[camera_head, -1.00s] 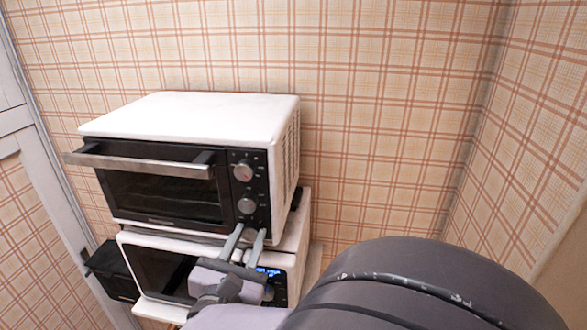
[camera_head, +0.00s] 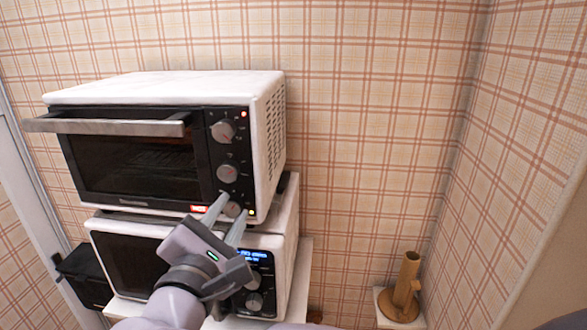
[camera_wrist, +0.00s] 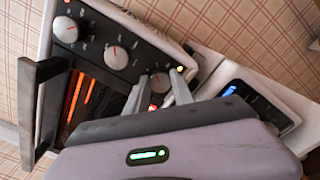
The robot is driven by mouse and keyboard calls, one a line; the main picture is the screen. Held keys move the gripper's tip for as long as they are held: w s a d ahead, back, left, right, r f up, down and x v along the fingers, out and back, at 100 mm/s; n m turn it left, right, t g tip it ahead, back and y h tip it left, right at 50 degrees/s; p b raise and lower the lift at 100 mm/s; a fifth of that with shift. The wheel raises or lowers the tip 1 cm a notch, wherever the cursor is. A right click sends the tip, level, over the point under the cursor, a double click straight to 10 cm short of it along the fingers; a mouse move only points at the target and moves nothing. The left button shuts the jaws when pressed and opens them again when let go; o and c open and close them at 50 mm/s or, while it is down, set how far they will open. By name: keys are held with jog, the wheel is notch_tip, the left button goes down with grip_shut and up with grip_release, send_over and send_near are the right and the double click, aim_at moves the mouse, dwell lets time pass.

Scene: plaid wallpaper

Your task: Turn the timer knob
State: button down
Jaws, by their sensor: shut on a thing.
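A white toaster oven (camera_head: 170,85) with a black front stands on a white microwave. Its right panel has an upper knob (camera_head: 223,132), a middle knob (camera_head: 228,173) and a bottom knob (camera_head: 233,209). The label saying which is the timer cannot be read. My gripper (camera_head: 230,205) is shut on the bottom knob, one finger on each side. In the wrist view my gripper (camera_wrist: 158,90) straddles the bottom knob (camera_wrist: 160,83), partly hidden by the fingers. A red lamp and a yellow lamp are lit on the panel. Orange heating elements glow behind the glass in the wrist view.
The oven door handle (camera_head: 105,127) juts out left of the knobs. The microwave (camera_head: 125,225) with a blue display is below my gripper. A black box (camera_head: 85,275) is at left; a brown cylindrical object (camera_head: 405,280) stands at lower right. Plaid walls close in behind and right.

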jog(key=shift+m+b, duration=1.1)
jog(key=shift+b, duration=0.25)
jog(key=c, duration=1.1)
grip_release()
